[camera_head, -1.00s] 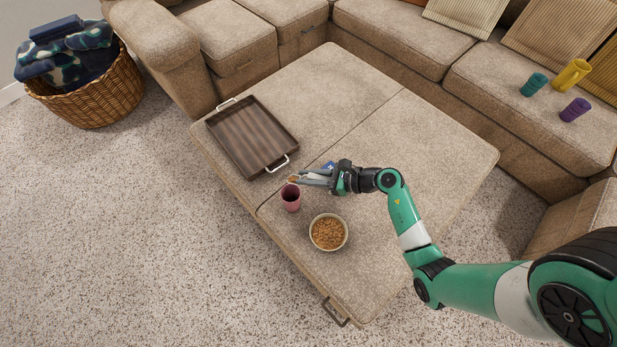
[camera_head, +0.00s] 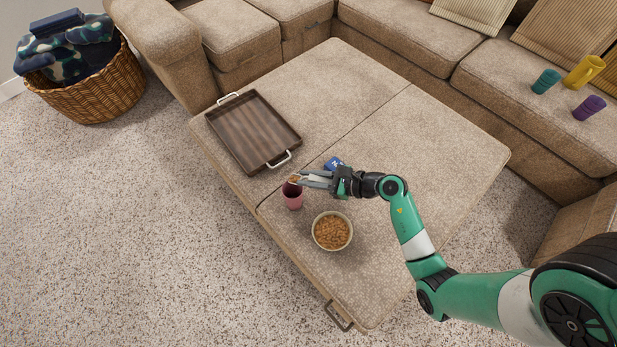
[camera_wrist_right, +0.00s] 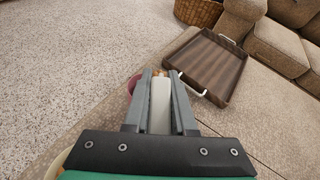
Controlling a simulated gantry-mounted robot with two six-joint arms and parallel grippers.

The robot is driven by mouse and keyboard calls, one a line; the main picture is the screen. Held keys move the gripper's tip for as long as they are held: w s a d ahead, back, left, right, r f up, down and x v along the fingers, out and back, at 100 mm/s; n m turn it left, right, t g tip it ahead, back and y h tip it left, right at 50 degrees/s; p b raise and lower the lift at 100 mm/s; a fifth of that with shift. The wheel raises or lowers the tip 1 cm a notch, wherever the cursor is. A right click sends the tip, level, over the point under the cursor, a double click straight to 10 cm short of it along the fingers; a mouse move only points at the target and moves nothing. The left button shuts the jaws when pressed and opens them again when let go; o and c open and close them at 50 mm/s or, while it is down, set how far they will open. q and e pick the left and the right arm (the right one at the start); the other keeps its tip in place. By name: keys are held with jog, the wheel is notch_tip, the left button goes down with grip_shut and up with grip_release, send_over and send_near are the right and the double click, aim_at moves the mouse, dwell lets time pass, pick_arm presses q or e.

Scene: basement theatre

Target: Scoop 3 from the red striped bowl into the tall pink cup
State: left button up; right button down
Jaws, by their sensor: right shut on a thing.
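The pink cup (camera_head: 293,200) stands upright on the large beige ottoman, its dark inside showing. The bowl (camera_head: 332,232) stands beside it, filled with small orange-brown pieces; its outer side is mostly hidden, so I see no red stripes. My right gripper (camera_head: 305,179) is shut on the pale handle of a scoop (camera_wrist_right: 160,103). The scoop's tip, with something orange-brown at it, is at or above the cup's rim; I cannot tell how much it holds. In the right wrist view, the cup (camera_wrist_right: 132,84) is mostly hidden behind a finger. My left gripper is not in view.
A brown wooden tray (camera_head: 252,131) with metal handles lies empty on the ottoman (camera_head: 440,150). A small blue item (camera_head: 334,163) lies just behind my right gripper. Teal, yellow and purple cups stand on the sofa. A wicker basket (camera_head: 88,92) is on the carpet.

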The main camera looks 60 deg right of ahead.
jog(key=a+n+t+h+b, duration=0.1)
jog(key=n+b, duration=0.1)
jog(key=n, duration=0.1)
jog(key=a+f+n+t+h+b, duration=0.1)
jog(key=n+h+b, duration=0.1)
jog(key=n+b, duration=0.1)
jog(key=s+a+n+t+h+b, duration=0.1)
jog(key=n+b, duration=0.1)
jog(key=b, duration=0.1)
jog(key=shift+a+f+n, duration=0.25)
jog(key=shift+f+n, duration=0.1)
jog(key=shift+n, duration=0.05)
dwell(1.4)
